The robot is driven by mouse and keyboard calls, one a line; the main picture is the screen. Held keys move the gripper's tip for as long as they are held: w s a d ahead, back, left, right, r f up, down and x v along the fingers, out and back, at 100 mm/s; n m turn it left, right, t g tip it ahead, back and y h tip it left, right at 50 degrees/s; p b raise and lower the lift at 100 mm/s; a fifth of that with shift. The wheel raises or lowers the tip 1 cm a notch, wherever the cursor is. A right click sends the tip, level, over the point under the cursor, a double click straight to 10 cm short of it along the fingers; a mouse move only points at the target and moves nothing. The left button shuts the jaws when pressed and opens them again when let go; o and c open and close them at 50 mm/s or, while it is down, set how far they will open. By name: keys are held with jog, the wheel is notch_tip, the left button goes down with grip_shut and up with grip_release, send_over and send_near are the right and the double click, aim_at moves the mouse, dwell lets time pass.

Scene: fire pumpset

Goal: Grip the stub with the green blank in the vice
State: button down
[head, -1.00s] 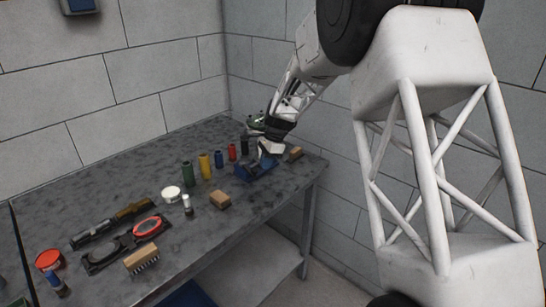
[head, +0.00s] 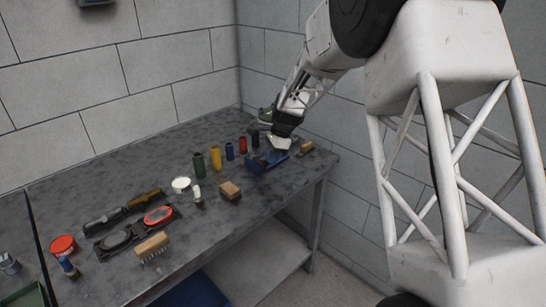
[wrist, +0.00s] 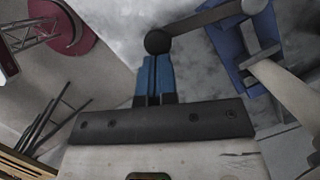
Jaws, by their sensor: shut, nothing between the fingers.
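The blue vice (head: 262,163) sits near the right end of the bench, and part of it shows at the upper right in the wrist view (wrist: 228,45). A grey lever (wrist: 205,17) with a dark round knob (wrist: 158,42) reaches left from it. My gripper (wrist: 155,60) is shut and empty, its blue fingertips right at the knob; I cannot tell whether they touch it. In the head view my gripper is just above the vice, with its fingers hidden. A green cylinder (head: 199,165) stands upright left of the vice. What the vice jaws hold is not visible.
Yellow (head: 215,158), blue (head: 229,151) and red (head: 243,145) cylinders stand in a row towards the vice. A wooden block (head: 306,147) lies right of it, and another block (head: 230,190) in front. Brush, tools and a red tin (head: 62,246) lie further left.

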jog(key=shift+s+a+m, duration=0.4)
jog(key=shift+m, duration=0.1)
jog(key=shift+s+a+f+m+t, duration=0.1)
jog(key=shift+s+a+m+t, duration=0.25)
jog(key=shift+m, duration=0.25)
jog(key=shift+s+a+f+m+t, duration=0.1)
jog(key=shift+s+a+m+t, duration=0.15)
jog(key=shift+a+m, duration=0.4)
jog(key=shift+s+a+m+t, duration=0.1)
jog(key=shift+s+a+m, duration=0.25)
jog(key=shift+a, duration=0.35)
jog(key=shift+s+a+f+m+t, duration=0.1)
jog(key=shift+s+a+m+t, duration=0.1)
jog(key=shift+a+m, duration=0.45)
jog(key=d+r, duration=0.6)
jog(key=r, duration=0.5)
jog(key=shift+s+d, duration=0.4)
